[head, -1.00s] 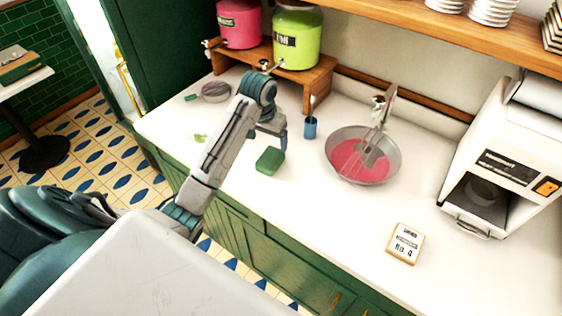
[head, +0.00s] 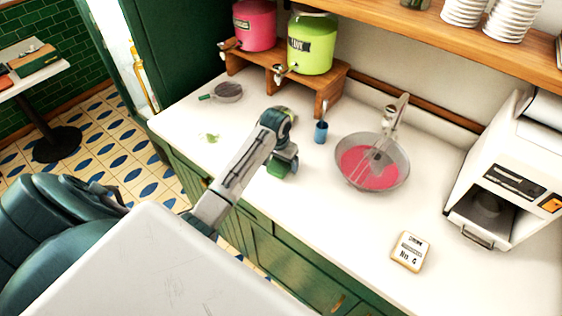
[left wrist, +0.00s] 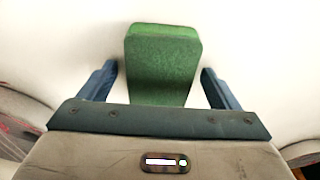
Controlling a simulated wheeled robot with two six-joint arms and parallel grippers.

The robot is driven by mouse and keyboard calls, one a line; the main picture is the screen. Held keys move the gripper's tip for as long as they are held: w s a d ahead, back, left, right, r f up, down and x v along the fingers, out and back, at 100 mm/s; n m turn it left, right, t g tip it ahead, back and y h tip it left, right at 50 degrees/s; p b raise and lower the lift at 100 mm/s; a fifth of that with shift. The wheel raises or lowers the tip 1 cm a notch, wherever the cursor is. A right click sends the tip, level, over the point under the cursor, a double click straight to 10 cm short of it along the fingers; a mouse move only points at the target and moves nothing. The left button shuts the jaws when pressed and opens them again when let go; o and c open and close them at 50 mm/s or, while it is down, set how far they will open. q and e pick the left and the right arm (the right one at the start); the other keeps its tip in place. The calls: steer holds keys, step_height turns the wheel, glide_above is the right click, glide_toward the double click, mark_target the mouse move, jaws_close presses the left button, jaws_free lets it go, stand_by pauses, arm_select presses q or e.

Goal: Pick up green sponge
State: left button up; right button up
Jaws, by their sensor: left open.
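The green sponge (head: 279,170) lies on the white counter, partly hidden by my left gripper in the head view. In the left wrist view the sponge (left wrist: 162,62) is a green block between the two blue fingers, with a gap on each side. My left gripper (left wrist: 160,88) is open around it and points down at the counter. In the head view my left gripper (head: 284,165) is right over the sponge. My right gripper is in neither view.
A blue cup (head: 321,132) and a metal bowl (head: 400,170) with pink contents and a whisk stand right of the sponge. A strainer (head: 228,91) lies behind left. A labelled card (head: 409,251) lies at front right. Dispensers (head: 311,45) stand on a wooden riser (head: 329,82).

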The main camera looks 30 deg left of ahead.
mark_target(281, 161)
arm_select(q)
steer(key=c, duration=1)
steer(key=shift+c, duration=0.3)
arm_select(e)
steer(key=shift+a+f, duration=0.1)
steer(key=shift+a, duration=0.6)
arm_select(q)
steer(key=shift+r, duration=0.1)
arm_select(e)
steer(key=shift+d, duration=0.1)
